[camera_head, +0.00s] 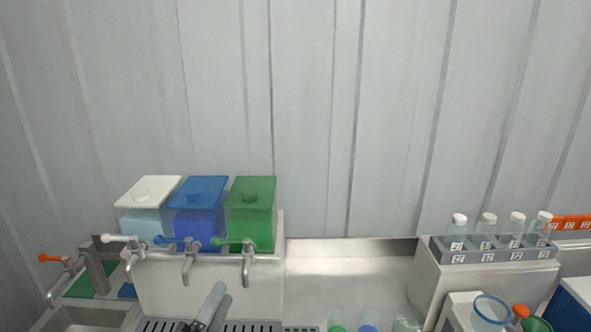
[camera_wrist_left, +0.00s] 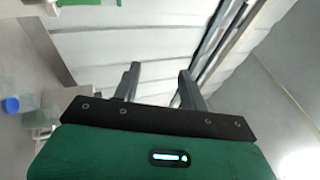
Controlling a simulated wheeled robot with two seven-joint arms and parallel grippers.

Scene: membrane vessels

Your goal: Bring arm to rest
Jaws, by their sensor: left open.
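My left gripper (camera_head: 214,308) shows at the bottom of the head view as two grey fingers, in front of the steel stand below the taps. In the left wrist view my left gripper (camera_wrist_left: 158,76) has its two fingers apart, with nothing between them. The fingers point toward pale panels and a dark rail. The right gripper is not in view.
White (camera_head: 146,205), blue (camera_head: 197,212) and green (camera_head: 251,213) vessels stand on a steel stand (camera_head: 150,285) with taps. At right, a grey rack (camera_head: 492,256) holds several capped bottles. A blue ring (camera_head: 480,310) lies below it. Bare counter (camera_head: 345,275) lies between.

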